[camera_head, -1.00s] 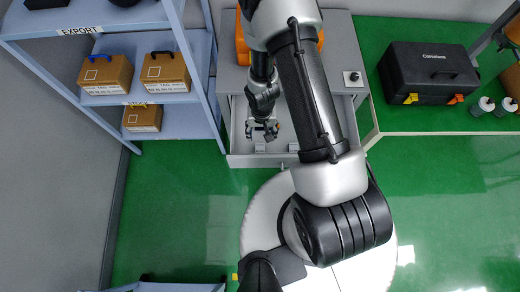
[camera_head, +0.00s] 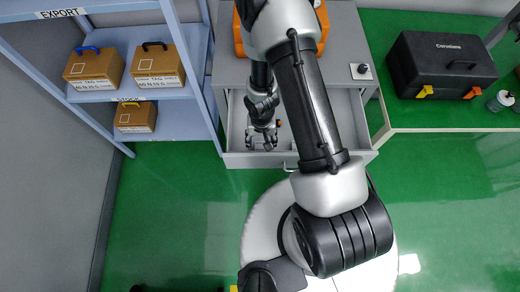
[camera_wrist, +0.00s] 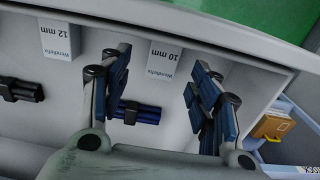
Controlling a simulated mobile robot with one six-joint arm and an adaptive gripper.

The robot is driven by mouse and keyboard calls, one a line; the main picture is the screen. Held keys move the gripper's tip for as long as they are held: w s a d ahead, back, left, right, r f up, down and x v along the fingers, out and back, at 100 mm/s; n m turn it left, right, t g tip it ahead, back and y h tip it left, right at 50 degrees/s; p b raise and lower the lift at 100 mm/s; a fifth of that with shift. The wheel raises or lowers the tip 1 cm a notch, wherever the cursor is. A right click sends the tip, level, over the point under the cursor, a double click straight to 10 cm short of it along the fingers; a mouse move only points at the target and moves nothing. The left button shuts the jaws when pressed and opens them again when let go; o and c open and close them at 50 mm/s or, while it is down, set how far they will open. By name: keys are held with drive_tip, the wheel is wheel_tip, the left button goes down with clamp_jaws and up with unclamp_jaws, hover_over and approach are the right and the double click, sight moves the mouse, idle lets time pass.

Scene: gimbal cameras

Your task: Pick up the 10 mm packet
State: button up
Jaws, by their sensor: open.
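My gripper (camera_wrist: 160,72) is open in the wrist view, with its two blue-padded fingers spread apart inside a grey drawer (camera_head: 235,160). In the head view my gripper (camera_head: 263,146) is down in the drawer; the packets are hard to make out.
The open drawer's walls surround my gripper closely. A blue shelf (camera_head: 190,105) with brown boxes (camera_head: 158,66) stands at left. A black toolbox (camera_head: 440,65) sits at right. Green floor in front is clear.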

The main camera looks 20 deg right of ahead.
sight(260, 149)
drive_tip(key=shift+s+a+f+b, duration=0.1)
drive_tip(key=shift+a+f+b, duration=0.05)
drive_tip(key=shift+f+b, duration=1.2)
drive_tip(key=shift+s+a+f+b, duration=0.1)
drive_tip(key=shift+f+b, duration=1.15)
drive_tip(key=shift+b, duration=0.15)
drive_tip(key=shift+r, duration=0.1)
drive_tip(key=shift+c, duration=0.6)
drive_tip(key=c, duration=1)
wheel_tip(260, 149, up, 20)
drive_tip(key=p, duration=2)
